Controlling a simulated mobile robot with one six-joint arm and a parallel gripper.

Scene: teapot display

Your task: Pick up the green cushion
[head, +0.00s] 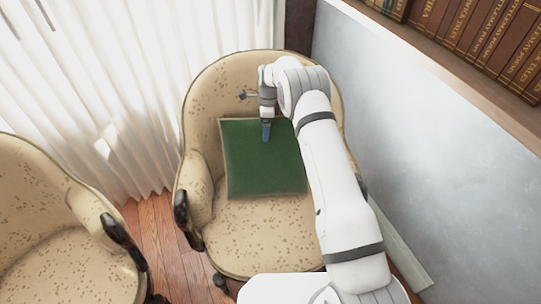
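The green cushion (248,168) rests on the patterned beige armchair (262,236), against the lower part of its backrest. My arm reaches over the right side of the chair and covers the cushion's right edge. My gripper (266,138) is over the upper part of the cushion, its fingertips appearing at or just above the green surface. From this view I cannot tell whether it touches the cushion. The fingers overlap in the picture, so their opening is hidden.
A second beige armchair (40,235) stands at the left. White curtains (110,80) hang behind the chairs. A grey wall (430,140) and a shelf of brown books (490,35) are at the right. Some wooden floor (160,235) shows between the chairs.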

